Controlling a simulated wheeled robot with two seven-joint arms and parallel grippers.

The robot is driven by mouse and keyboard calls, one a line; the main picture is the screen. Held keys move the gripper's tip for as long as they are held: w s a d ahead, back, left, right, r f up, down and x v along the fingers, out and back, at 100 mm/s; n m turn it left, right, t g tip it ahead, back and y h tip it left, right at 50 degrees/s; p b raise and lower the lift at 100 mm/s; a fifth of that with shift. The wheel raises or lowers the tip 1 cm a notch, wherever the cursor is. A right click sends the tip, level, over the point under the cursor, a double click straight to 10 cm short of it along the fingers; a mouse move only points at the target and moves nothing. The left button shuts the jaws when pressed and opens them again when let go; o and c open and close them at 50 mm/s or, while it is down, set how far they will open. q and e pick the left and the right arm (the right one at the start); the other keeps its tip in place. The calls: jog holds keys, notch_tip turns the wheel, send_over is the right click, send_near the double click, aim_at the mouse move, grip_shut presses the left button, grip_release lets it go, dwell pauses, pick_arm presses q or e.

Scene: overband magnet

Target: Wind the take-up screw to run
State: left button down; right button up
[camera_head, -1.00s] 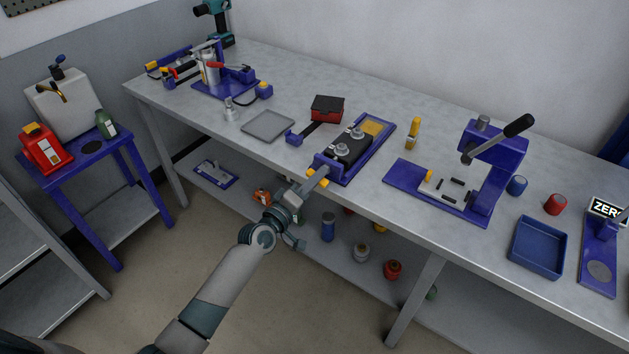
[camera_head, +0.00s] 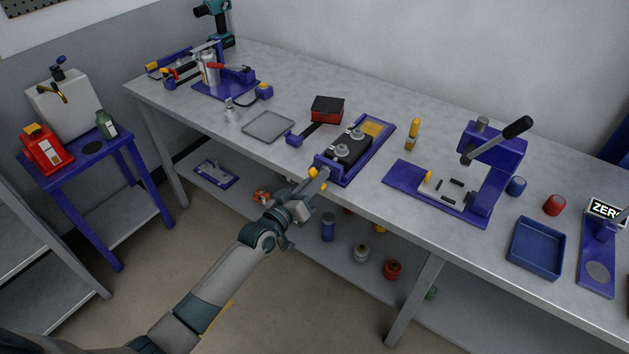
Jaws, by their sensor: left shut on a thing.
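The overband magnet unit is a blue tray-like base (camera_head: 377,149) on the bench, with a black block (camera_head: 349,147) carrying silver round parts on top. At its near-left end sits the yellow take-up screw knob (camera_head: 312,171), just over the bench's front edge. My left gripper (camera_head: 317,177) comes up from below and is shut on this knob; its fingers hide much of it. The screw's thread and its position mark are too small or hidden to read. My right gripper is not in view.
A black-and-red box (camera_head: 327,109) and a flat grey tray (camera_head: 268,126) lie left of the unit. A blue press (camera_head: 491,165) with a black-handled lever stands to the right. A yellow bottle-like item (camera_head: 413,133) stands behind. The shelf below holds several small containers.

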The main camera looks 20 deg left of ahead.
pick_arm(q)
jog(key=shift+m, duration=1.2)
jog(key=shift+f, duration=0.1)
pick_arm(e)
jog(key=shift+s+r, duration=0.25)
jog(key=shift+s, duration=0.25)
pick_arm(q)
jog(key=shift+m, duration=0.3)
jog(key=shift+m+p, duration=0.5)
jog(key=shift+m, duration=1.8)
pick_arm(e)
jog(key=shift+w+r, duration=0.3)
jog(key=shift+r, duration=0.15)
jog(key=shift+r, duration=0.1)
pick_arm(q)
jog(key=shift+m, duration=0.6)
jog(key=m, duration=0.3)
jog(key=shift+m+p, duration=0.3)
jog(key=shift+p, duration=0.05)
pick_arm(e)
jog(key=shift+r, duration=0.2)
